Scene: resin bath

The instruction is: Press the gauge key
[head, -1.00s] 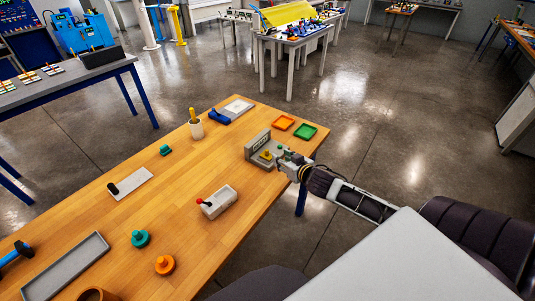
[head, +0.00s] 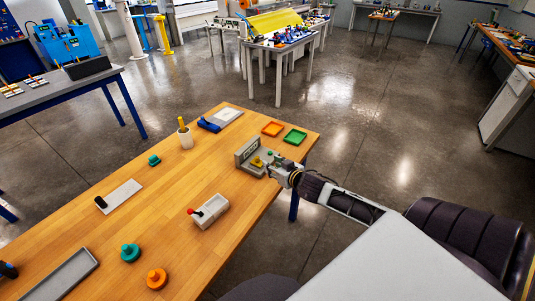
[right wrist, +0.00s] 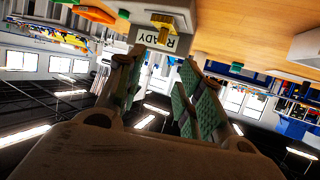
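The gauge (head: 246,153) is a grey device with an upright display panel, near the right edge of the wooden table. A yellow key (head: 257,161) sits low in front of its panel. In the right wrist view a READY label (right wrist: 158,40) shows upside down, with the yellow part (right wrist: 163,19) above it. My right gripper (head: 276,163) is at the right side of the gauge. Its green-padded fingers (right wrist: 160,72) stand apart with nothing between them, and the label shows just beyond the tips. I cannot tell whether they touch the gauge.
Orange (head: 272,129) and green (head: 295,137) trays lie behind the gauge. A grey block with a red-knobbed lever (head: 210,211) stands in front. The table's middle is mostly clear.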

